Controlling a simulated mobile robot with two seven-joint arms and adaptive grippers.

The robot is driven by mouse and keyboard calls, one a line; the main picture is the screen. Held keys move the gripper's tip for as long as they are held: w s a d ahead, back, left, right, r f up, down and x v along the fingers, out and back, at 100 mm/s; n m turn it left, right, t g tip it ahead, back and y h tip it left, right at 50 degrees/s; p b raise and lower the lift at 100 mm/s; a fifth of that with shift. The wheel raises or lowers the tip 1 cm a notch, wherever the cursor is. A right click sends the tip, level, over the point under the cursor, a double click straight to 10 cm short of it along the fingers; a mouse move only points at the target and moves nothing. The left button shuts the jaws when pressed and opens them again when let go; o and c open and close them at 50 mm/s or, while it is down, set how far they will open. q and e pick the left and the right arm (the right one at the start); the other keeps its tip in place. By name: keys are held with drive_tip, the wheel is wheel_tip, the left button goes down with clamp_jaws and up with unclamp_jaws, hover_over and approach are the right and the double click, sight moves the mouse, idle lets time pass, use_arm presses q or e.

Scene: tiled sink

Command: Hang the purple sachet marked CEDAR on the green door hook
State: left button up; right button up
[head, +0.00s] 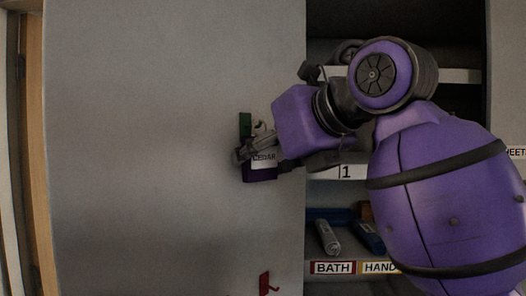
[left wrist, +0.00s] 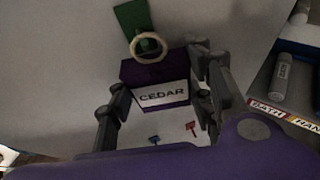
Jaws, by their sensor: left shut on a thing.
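The purple sachet (head: 261,174) has a white CEDAR label and a pale ring at its top. It hangs upright in front of the grey door. My left gripper (head: 262,150) is shut on it, and the fingers press its two sides in the left wrist view (left wrist: 160,98). The green hook (head: 245,124) is on the door just above the sachet. In the left wrist view the ring (left wrist: 147,47) overlaps the lower end of the green hook (left wrist: 131,16). I cannot tell whether the ring is around the hook's prong. My right gripper is not in view.
A red hook (head: 265,284) is lower on the door, and a blue hook (left wrist: 153,140) shows beside it in the left wrist view. Right of the door is an open cabinet with shelves labelled BATH (head: 333,267) and HAND. The door left of the sachet is bare.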

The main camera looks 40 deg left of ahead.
use_arm(q)
drive_tip(key=shift+f, duration=0.3)
drive_tip(key=o, duration=1)
drive_tip(key=shift+a, duration=0.1)
drive_tip(key=shift+o, duration=0.9)
drive_tip(key=shift+w+a, duration=0.1)
drive_tip(key=shift+a, duration=0.05)
drive_tip(key=shift+r, duration=0.1)
drive_tip(key=v, duration=1.2)
